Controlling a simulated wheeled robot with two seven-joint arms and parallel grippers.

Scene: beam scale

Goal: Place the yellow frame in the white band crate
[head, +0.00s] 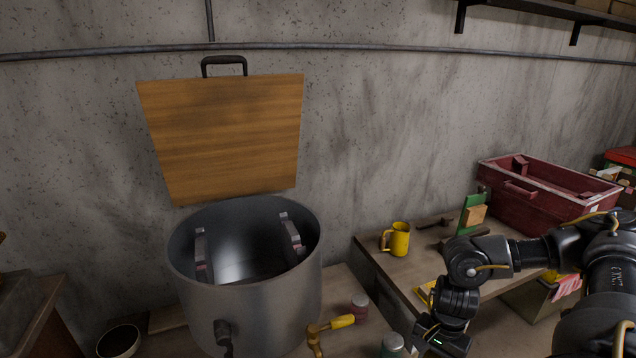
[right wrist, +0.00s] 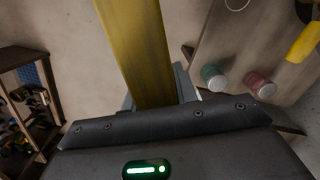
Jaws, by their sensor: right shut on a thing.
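My right gripper (right wrist: 155,98) is shut on a yellow bar (right wrist: 138,45), which I take to be part of the yellow frame. The bar runs up from between the fingers, and its far end leaves the right wrist view. In the head view my right gripper (head: 440,338) is low, at the right-hand table's front, and its fingertips are hard to make out. A small yellow piece (head: 425,292) shows beside my right arm; I cannot tell whether it is the same frame. I cannot make out a white band on any crate. My left gripper is not in view.
A large metal pot (head: 255,312) stands left of centre. A yellow mug (head: 397,240) and a red crate (head: 530,205) are on the right-hand table.

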